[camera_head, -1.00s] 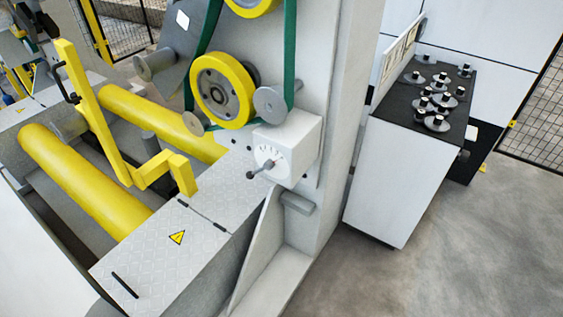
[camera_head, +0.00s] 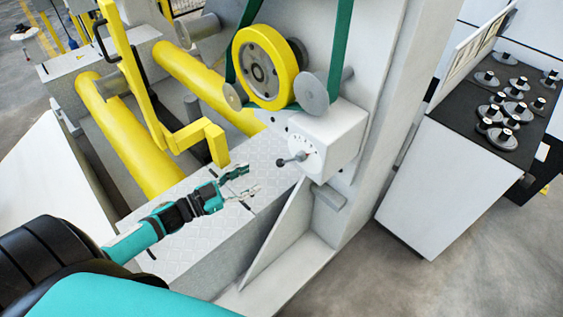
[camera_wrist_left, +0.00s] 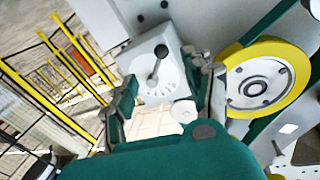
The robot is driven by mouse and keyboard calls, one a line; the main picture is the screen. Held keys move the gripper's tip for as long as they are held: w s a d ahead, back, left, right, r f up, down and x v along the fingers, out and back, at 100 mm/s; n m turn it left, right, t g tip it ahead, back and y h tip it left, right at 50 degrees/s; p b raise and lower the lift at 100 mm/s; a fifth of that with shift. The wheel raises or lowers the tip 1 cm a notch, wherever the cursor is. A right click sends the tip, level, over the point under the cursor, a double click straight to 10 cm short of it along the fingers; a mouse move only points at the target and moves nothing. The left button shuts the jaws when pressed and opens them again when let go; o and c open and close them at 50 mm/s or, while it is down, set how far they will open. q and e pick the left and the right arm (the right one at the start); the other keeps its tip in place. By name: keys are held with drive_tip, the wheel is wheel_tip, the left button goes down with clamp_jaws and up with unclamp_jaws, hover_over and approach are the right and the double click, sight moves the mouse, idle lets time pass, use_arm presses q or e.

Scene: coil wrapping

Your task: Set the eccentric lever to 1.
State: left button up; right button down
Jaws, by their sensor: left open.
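The eccentric lever (camera_head: 286,161) is a short dark handle with a round knob. It sticks out from a white dial box (camera_head: 335,140) with marks on its front face. The knob points left in the head view. The marks are too small to read. My left gripper (camera_head: 248,179) is open and empty, a little left of and below the knob, apart from it. In the left wrist view the lever (camera_wrist_left: 156,64) and dial box (camera_wrist_left: 145,52) show beyond the open fingers (camera_wrist_left: 165,95). My right gripper is not in view.
A yellow wheel (camera_head: 266,68) with a green belt (camera_head: 341,45) is just above the dial box. A yellow bent arm (camera_head: 190,135) stands left of my gripper, above yellow rollers (camera_head: 115,130). A white cabinet (camera_head: 440,190) with several black-and-silver parts stands right.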

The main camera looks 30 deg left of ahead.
sight(280, 162)
use_arm(q)
drive_tip(key=x, duration=1)
drive_tip(key=shift+w+d+p, duration=0.1)
drive_tip(key=shift+w+p, duration=0.2)
clamp_jaws()
